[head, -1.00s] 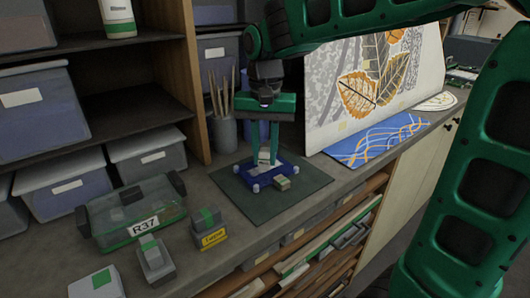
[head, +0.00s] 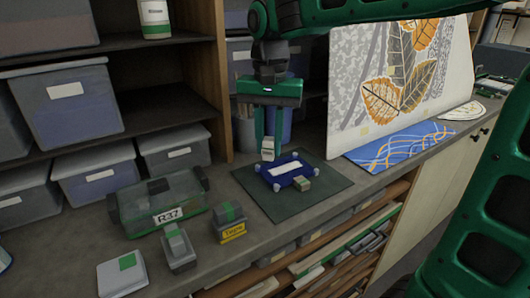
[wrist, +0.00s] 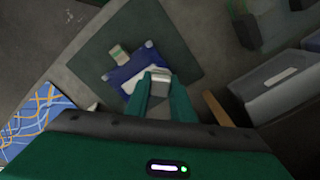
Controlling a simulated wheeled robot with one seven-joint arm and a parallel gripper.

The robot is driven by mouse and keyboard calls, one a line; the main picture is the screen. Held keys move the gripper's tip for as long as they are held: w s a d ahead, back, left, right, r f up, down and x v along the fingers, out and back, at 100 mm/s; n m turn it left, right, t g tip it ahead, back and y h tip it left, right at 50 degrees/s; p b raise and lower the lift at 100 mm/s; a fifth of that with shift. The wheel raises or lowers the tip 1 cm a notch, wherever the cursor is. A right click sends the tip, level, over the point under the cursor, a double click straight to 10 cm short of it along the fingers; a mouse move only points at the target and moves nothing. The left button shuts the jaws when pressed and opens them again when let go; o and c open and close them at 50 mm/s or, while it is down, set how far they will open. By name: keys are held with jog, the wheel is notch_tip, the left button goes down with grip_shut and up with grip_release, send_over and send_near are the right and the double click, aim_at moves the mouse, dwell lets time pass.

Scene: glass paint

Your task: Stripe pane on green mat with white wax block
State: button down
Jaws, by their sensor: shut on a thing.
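The green mat (head: 322,178) lies on the grey counter, and the dark blue pane (head: 269,174) sits on it with pale knobs at its corners. A white band (head: 284,168) shows on the pane's upper face. My gripper (head: 269,151) is shut on the white wax block (head: 270,146) and holds it above the pane's back edge, apart from it. In the wrist view the block (wrist: 158,84) sits between the fingertips and covers part of the pane (wrist: 122,74).
A lidded clear box marked R37 (head: 160,207), a yellow-labelled block (head: 230,226) and a grey block (head: 178,248) stand to the left. A blue patterned sheet (head: 400,145) and a leaf-print panel (head: 385,90) are at the right. Shelves with bins rise behind.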

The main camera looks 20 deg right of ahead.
jog(key=shift+r, duration=1.65)
